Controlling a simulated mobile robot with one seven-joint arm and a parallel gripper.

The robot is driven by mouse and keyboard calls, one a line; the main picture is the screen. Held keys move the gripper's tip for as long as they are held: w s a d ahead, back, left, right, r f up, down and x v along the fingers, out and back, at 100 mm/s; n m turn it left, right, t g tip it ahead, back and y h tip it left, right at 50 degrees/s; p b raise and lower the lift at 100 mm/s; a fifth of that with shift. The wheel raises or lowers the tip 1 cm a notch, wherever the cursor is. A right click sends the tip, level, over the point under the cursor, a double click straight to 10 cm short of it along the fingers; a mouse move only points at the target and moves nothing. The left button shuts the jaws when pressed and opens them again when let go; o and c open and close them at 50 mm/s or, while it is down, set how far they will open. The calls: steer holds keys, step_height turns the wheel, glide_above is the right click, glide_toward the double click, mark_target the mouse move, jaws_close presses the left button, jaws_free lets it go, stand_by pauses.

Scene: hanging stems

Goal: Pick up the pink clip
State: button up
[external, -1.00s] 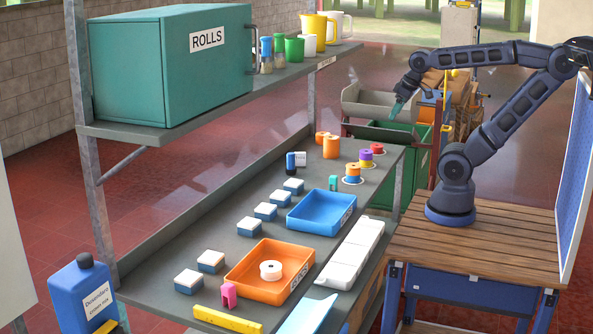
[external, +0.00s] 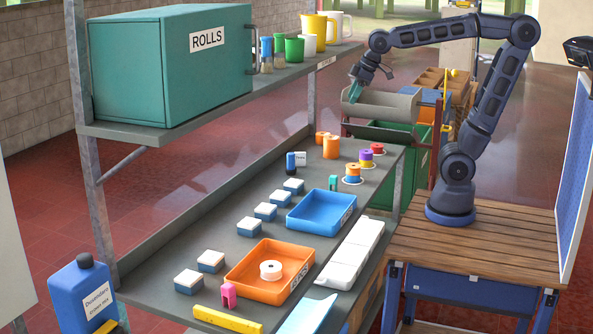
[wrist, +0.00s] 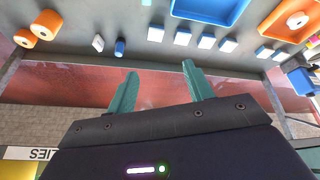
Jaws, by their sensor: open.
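The pink clip (external: 228,293) stands on the grey bench at the near end, against the front left of the orange tray (external: 240,281). My gripper (external: 355,95) is high above the far end of the bench, a long way from the clip. Its teal fingers are apart with nothing between them in the wrist view, where my gripper (wrist: 158,72) points over the bench edge.
A white roll (external: 270,270) lies in the orange tray. A yellow bar (external: 228,320) lies near the clip. A blue tray (external: 321,212), several blue-and-white blocks and a teal clip (external: 333,183) stand farther along. The upper shelf with a teal box (external: 170,70) overhangs the left.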

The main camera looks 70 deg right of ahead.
steer(key=w+a+r+n+y, duration=0.1)
steer(key=w+a, duration=0.2)
steer(key=a, duration=0.2)
steer(key=w+a+r+n, duration=0.1)
steer(key=w+a+n, duration=0.15)
steer(key=a, duration=0.25)
steer(key=n+g+y, duration=0.2)
steer(key=n+g, duration=0.2)
steer(key=n, duration=0.4)
glide_above(229, 294)
steer(key=d, duration=0.6)
step_height(229, 294, down, 28)
steer(key=r, duration=0.1)
steer(key=shift+m, duration=0.25)
steer(key=x, duration=1.2)
steer(key=shift+w+r, duration=0.1)
steer(key=shift+w, duration=0.15)
steer(key=c, duration=1.1)
steer(key=shift+o, duration=0.2)
steer(key=shift+r, duration=0.1)
